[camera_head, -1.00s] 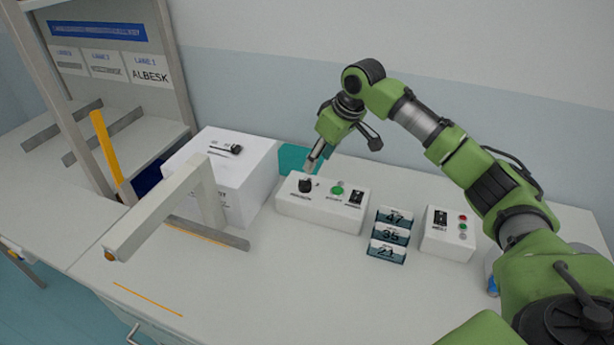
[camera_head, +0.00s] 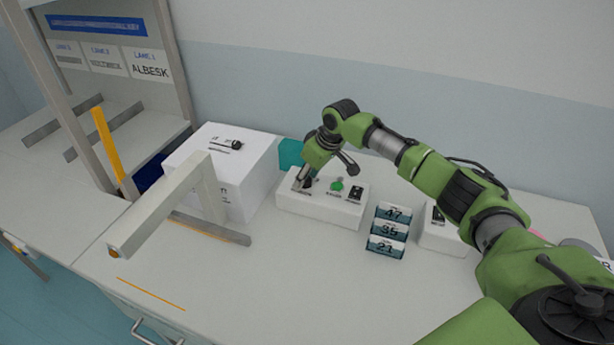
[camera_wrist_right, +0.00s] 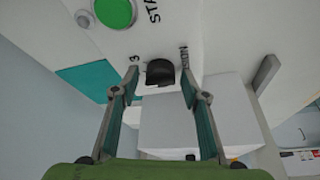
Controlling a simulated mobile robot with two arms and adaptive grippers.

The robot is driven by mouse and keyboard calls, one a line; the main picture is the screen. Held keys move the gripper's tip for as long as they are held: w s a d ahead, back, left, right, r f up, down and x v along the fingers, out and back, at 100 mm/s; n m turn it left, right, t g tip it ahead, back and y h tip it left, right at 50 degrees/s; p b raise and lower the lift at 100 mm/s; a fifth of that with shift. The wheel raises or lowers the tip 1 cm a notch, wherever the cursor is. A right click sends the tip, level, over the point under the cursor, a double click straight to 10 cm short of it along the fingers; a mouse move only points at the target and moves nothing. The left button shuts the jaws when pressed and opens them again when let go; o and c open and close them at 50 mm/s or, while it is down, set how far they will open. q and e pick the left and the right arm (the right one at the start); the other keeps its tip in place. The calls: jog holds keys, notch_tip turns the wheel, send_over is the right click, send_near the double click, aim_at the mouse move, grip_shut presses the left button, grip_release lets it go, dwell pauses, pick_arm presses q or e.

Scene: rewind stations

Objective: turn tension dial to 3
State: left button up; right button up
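The tension dial is a black knob (camera_wrist_right: 160,72) on the white control box (camera_head: 330,210). In the right wrist view it sits between my open fingertips, with a gap on each side. A "3" is printed to its left, and partly hidden lettering lies to its right. My right gripper (camera_head: 304,184) reaches down over the left end of the box in the head view and mostly hides the dial there. My right gripper also shows in the wrist view (camera_wrist_right: 158,92), its two fingers apart. My left gripper is not in view.
Numbered cards (camera_head: 388,228) stand beside the box. A large white box (camera_head: 225,170) and a grey-white frame (camera_head: 160,205) stand to the left. The front table is clear.

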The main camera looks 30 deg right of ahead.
jog(key=c, duration=0.8)
jog(key=shift+a+r+p, duration=0.1)
jog(key=shift+r+p, duration=0.1)
jog(key=shift+p, duration=0.35)
jog(key=m+h+p, duration=0.1)
jog(key=m+p, duration=0.1)
jog(key=p, duration=0.1)
jog(key=m+h+p, duration=0.1)
jog(key=m+p, duration=0.2)
jog(key=p, duration=0.1)
jog(key=shift+a+r, duration=0.1)
jog(key=shift+a, duration=0.1)
jog(key=m+h+p, duration=0.1)
jog(key=m+p, duration=0.1)
jog(key=shift+m, duration=0.4)
jog(key=shift+m+h+p, duration=0.3)
jog(key=shift+m+p, duration=0.2)
jog(key=shift+f, duration=0.2)
jog(key=o, duration=1.1)
